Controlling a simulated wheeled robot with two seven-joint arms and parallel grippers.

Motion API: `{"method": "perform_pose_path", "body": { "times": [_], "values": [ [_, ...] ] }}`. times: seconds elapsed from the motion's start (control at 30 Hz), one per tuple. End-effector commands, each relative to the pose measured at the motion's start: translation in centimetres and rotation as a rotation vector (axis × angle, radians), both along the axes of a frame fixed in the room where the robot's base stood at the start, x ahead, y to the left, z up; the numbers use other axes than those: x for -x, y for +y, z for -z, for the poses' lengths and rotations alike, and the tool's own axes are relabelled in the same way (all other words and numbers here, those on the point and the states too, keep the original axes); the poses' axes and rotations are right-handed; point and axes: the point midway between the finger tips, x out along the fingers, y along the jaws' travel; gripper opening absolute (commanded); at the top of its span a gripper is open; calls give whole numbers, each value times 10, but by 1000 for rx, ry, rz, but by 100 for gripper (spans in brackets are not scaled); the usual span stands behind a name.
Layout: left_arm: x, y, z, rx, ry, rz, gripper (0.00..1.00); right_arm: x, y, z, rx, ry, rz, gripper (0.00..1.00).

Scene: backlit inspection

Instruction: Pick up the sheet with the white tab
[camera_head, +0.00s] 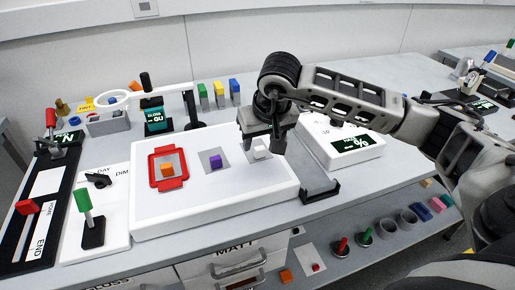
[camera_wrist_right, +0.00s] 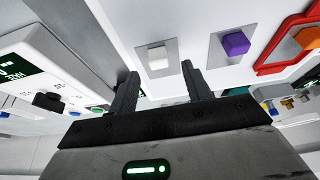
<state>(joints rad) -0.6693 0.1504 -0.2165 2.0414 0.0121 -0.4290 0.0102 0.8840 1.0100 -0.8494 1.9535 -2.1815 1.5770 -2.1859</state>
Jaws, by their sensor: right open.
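The sheet with the white tab (camera_head: 251,156) lies flat on the white light panel (camera_head: 215,205), at its right end. Its white block-shaped tab (camera_head: 261,148) stands up from it, and it also shows in the right wrist view (camera_wrist_right: 157,56). My right gripper (camera_head: 264,145) is close by the white tab, partly covering the sheet in the head view. In the right wrist view, the gripper's (camera_wrist_right: 161,84) two fingers are apart with nothing between them, and the tab appears beyond the fingertips. My left gripper is not in view.
A sheet with a purple tab (camera_head: 215,162) lies left of the white-tab one. A sheet with an orange tab (camera_head: 167,169) lies inside a red frame (camera_head: 154,178). A white device with a dark display (camera_head: 357,143) stands at right. A ring magnifier (camera_head: 112,99) stands behind the panel.

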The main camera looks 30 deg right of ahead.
Motion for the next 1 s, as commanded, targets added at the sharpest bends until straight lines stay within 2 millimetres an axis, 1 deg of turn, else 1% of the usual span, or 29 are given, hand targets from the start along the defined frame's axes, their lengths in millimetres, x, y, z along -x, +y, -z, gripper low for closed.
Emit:
{"method": "perform_pose_path", "body": {
  "times": [0.03,0.1,0.2,0.43,0.47,0.5,0.57,0.6,0.63,1.0],
  "values": [
    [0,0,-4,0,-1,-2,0,-2,-2,6,-1,5,2,49],
    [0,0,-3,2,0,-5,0,-6,-2,15,-3,2,0,49],
    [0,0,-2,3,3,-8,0,-9,-2,23,-1,2,0,49],
    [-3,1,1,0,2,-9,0,-10,-3,24,-2,0,-1,49],
    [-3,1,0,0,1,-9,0,-10,-3,24,-2,0,-1,46],
    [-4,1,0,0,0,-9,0,-10,-3,24,-2,0,-1,35],
    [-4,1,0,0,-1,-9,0,-10,-3,24,-2,0,-1,18],
    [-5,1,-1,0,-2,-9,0,-10,-3,24,-2,0,-1,7],
    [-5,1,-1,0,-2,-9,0,-10,-3,24,-2,0,-1,1],
    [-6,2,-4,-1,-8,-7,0,-10,-3,21,-2,-1,-1,1]
  ]
}}
